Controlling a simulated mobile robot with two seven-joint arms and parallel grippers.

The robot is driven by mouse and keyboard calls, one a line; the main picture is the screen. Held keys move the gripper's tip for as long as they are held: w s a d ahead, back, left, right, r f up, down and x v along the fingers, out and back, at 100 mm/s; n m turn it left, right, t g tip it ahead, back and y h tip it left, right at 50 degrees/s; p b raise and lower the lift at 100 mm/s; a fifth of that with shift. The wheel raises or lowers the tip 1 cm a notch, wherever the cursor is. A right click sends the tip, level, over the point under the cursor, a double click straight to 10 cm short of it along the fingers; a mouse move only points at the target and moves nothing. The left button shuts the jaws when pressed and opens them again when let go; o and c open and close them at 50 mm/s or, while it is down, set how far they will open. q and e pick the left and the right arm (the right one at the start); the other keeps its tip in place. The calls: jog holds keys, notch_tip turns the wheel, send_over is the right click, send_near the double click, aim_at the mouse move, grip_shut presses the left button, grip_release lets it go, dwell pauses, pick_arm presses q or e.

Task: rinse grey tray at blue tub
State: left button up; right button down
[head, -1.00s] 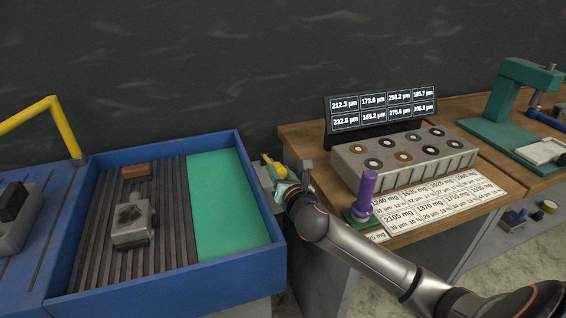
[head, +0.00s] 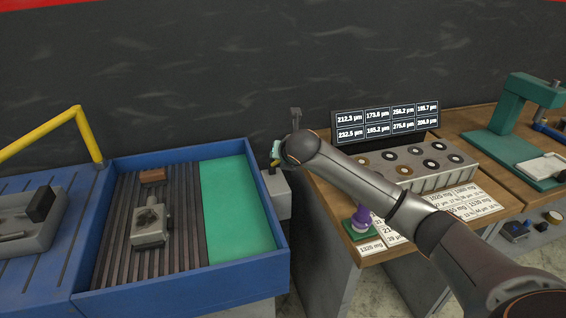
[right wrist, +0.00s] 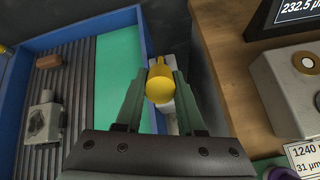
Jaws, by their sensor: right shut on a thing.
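A grey tray (head: 30,222) holding a black block sits on a blue slotted surface at the far left of the head view. The blue tub (head: 200,282) stands right of it. It has dark slats on its left, a green mat on its right and a grey metal part (head: 149,226) on the slats. My right gripper (head: 277,152) is just beyond the tub's right wall. In the right wrist view its green fingers are shut on a yellow, round-ended object (right wrist: 159,82). The arm hides most of it in the head view. My left gripper is out of view.
A light grey box (head: 278,192) stands between the tub and a wooden bench (head: 345,225). A yellow bar (head: 40,138) rises at the left.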

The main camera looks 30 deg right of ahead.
jog(key=shift+w+d+r+g, duration=0.1)
jog(key=shift+w+r+g, duration=0.15)
jog(key=shift+g, duration=0.05)
jog(key=c, duration=0.5)
grip_release()
jog(key=v, duration=1.2)
jog(key=shift+s+r+b, duration=0.15)
jog(key=shift+s+b, duration=0.05)
jog(key=shift+b, duration=0.1)
